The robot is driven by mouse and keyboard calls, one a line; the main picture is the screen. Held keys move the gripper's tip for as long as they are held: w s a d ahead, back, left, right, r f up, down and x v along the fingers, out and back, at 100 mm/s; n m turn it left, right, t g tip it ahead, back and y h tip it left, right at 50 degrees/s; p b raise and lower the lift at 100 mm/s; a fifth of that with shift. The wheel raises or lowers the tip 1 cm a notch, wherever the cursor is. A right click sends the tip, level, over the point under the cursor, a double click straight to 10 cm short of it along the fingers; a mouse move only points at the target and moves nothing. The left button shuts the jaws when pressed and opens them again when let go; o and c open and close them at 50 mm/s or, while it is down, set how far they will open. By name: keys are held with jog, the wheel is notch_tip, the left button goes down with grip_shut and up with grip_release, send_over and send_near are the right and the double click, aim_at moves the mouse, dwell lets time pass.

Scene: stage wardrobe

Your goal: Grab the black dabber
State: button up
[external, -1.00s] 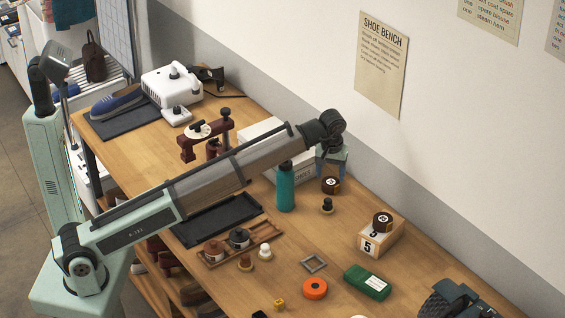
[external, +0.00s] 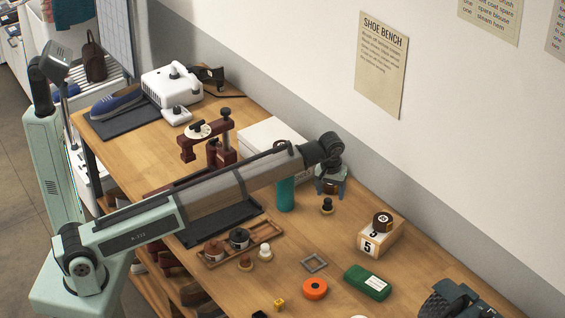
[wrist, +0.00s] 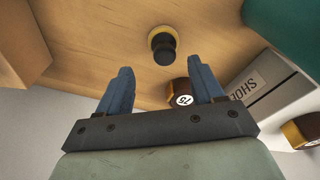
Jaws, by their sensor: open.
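The black dabber (external: 327,206), with a black knob and a pale round base, stands upright on the bench to the right of the teal bottle. In the wrist view the black dabber (wrist: 163,46) is beyond my fingertips, roughly centred between them. My gripper (wrist: 160,75) is open, with nothing between its blue-grey fingers. In the external view my gripper (external: 331,182) is above and just behind the dabber, apart from it. A round dark tin (wrist: 180,94) shows beside the right finger, which partly covers it.
The teal bottle (external: 285,194) stands close on the left, partly behind my arm. A pale shoe box (external: 273,138) lies behind it. A wooden numbered block (external: 388,240) with a tin (external: 382,222) on top stands to the right. Brown (external: 246,263) and white-topped (external: 265,254) dabbers stand nearer the front.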

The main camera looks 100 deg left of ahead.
aim_at(328, 199)
jog(key=f, duration=0.4)
jog(key=shift+s, duration=0.35)
jog(key=shift+a+f, duration=0.1)
jog(key=shift+f, duration=0.4)
jog(key=c, duration=1.1)
jog(key=shift+r, duration=0.1)
